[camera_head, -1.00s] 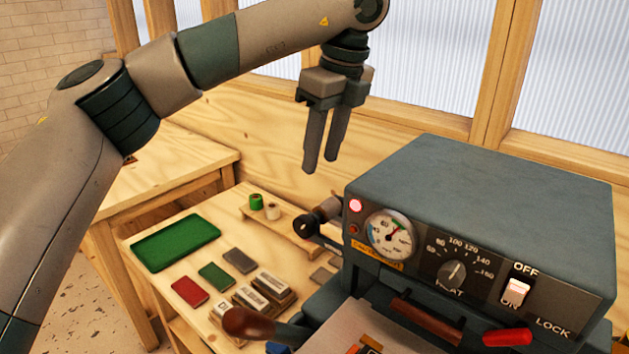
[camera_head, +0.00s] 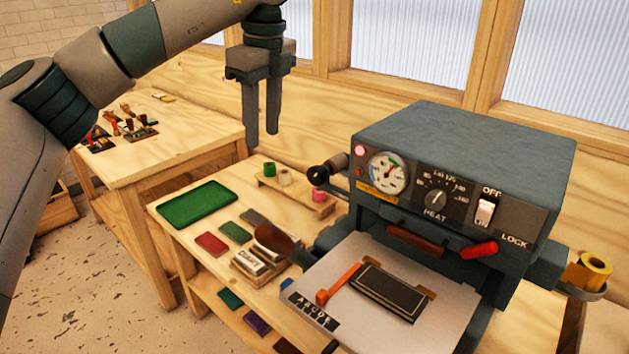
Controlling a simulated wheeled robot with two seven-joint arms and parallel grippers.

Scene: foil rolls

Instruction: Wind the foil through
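The stamping machine (camera_head: 465,140) is a blue-grey box with a gauge, heat dial and switch. A gold foil roll (camera_head: 590,268) sits on a round holder at its right side. A dark knob (camera_head: 319,173) sticks out at its left side. I cannot make out a foil strip across the machine. Green (camera_head: 269,169), white (camera_head: 285,177) and pink (camera_head: 319,196) rolls are on a low wooden rack. My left gripper (camera_head: 262,140) points down with its fingers apart and nothing between them, left of the machine and above the table behind the rack. My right gripper is out of view.
The machine's plate (camera_head: 448,305) bears a dark panel (camera_head: 388,290) and an orange bar. A brown handle (camera_head: 275,241) rises at its left. A green tray (camera_head: 196,205) and several small blocks lie on the bench. Another table (camera_head: 185,145) with tools stands behind left.

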